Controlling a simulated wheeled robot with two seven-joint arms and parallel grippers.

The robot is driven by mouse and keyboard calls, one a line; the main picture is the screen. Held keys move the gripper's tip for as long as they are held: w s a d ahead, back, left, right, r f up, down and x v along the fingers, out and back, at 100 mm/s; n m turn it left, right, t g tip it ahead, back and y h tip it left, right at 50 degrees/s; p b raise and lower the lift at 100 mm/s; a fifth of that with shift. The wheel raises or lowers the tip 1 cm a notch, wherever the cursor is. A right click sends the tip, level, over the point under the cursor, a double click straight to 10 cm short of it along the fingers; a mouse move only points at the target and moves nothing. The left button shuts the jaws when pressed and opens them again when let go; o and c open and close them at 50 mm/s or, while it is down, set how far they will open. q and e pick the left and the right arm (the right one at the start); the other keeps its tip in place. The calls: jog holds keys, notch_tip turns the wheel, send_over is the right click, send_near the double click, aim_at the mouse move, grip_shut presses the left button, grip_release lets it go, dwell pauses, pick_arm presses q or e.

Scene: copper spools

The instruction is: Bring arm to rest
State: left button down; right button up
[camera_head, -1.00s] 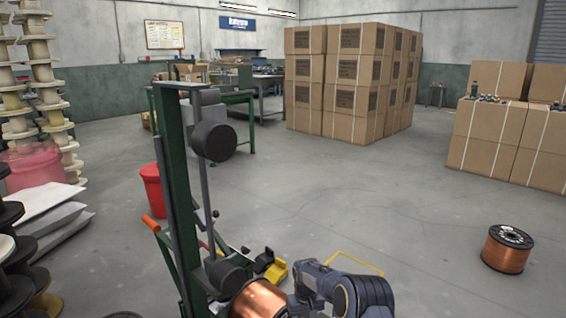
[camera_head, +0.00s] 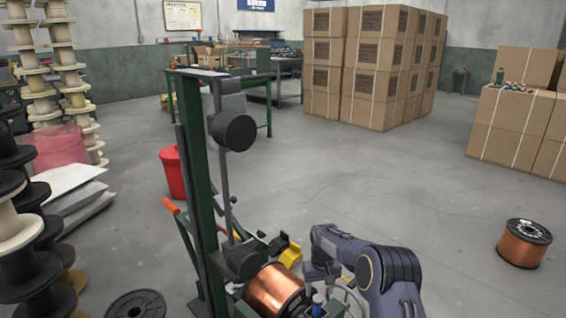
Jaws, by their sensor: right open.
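My right arm comes in from the bottom right, bent at the elbow. My right gripper (camera_head: 320,300) hangs low at the bottom edge, just right of a copper spool (camera_head: 274,288) on the green winding machine (camera_head: 192,180). The fingers are small and partly cut off by the frame; they appear open, with no spool between them. I cannot tell whether the gripper touches the spool's flange. My left gripper is not in view.
Another copper spool (camera_head: 524,243) stands on the floor at right. An empty black spool (camera_head: 137,305) lies at bottom left, near stacked spools (camera_head: 25,240). A red bin (camera_head: 174,172) stands behind the machine. Boxes (camera_head: 372,65) stand farther back. The floor at centre right is clear.

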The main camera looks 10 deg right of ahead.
jog(key=s+d+r+m+t+y, duration=0.1)
jog(key=s+d+r, duration=0.1)
jog(key=s+r, duration=0.75)
jog(key=s+d+r+t+y, duration=0.15)
jog(key=s+r, duration=0.45)
jog(key=r, duration=0.7)
jog(key=s+a+t+y, duration=0.1)
jog(key=s+a+t, duration=0.15)
jog(key=s, duration=1.05)
jog(key=s+a+t, duration=0.1)
jog(key=s+a, duration=0.3)
jog(key=s, duration=0.8)
notch_tip(320, 180, up, 30)
jog(key=p, duration=2.9)
jog(key=shift+s+f+m, duration=0.2)
jog(key=shift+s+m, duration=0.1)
jog(key=shift+s, duration=0.1)
jog(key=shift+a, duration=0.1)
